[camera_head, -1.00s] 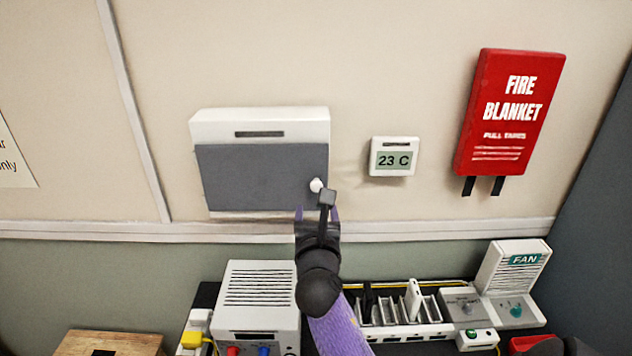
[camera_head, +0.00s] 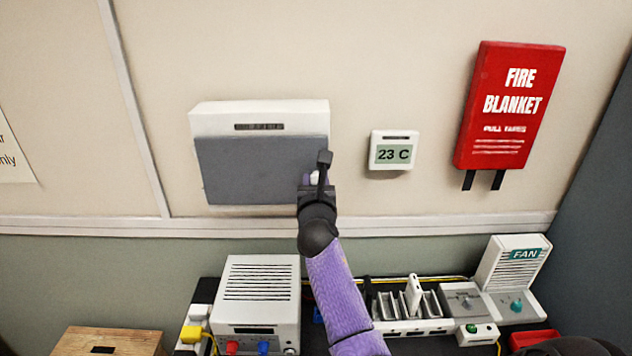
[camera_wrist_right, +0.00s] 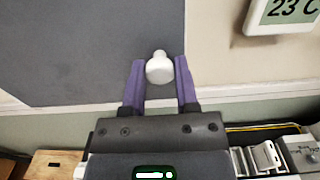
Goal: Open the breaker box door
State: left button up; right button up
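The breaker box (camera_head: 220,121) is a white case on the wall with a flat grey door (camera_head: 255,168). The door looks shut. A white knob (camera_wrist_right: 160,68) sits near the door's right edge; in the head view it is partly hidden by my right gripper (camera_head: 318,178). In the right wrist view, the purple fingers of the right gripper (camera_wrist_right: 161,78) are apart, one on each side of the knob, with little gap between. I see no clear grip on it. My left gripper is not in view.
A thermostat (camera_head: 393,150) and a red fire blanket case (camera_head: 512,105) hang to the right. Below stand a white power unit (camera_head: 258,290), a rack with slots (camera_head: 410,305), a fan unit (camera_head: 515,270) and a wooden box (camera_head: 110,342).

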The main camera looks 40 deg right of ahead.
grip_shut()
dwell(1.0)
